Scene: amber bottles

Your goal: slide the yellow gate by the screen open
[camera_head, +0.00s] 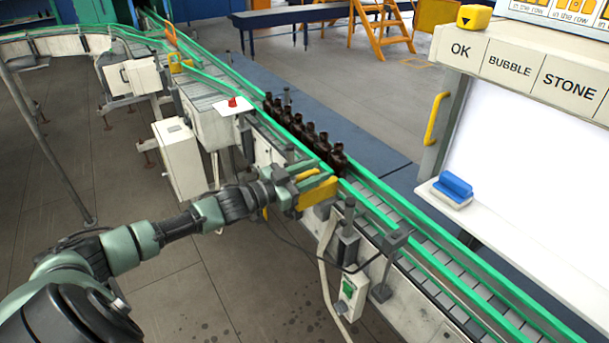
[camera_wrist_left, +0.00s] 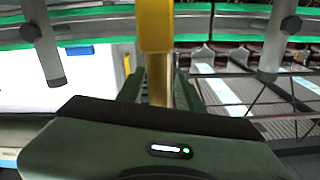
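The yellow gate (camera_head: 318,194) is a flat plate at the near side of the conveyor, close to the foremost dark bottle (camera_head: 338,160). My left gripper (camera_head: 300,178) reaches it from the left. In the left wrist view a yellow upright part of the gate (camera_wrist_left: 155,28) stands between the two dark green fingers (camera_wrist_left: 159,88), which lie close along both its sides; the gripper looks shut on it. The bright white screen (camera_head: 533,150) stands at the right, beyond the conveyor. My right gripper is in neither view.
Several dark bottles queue along the conveyor (camera_head: 440,257) between green rails; the belt toward the lower right is bare. Grey sensor posts (camera_head: 348,222) and a switch box (camera_head: 350,290) stand close to the gate's right.

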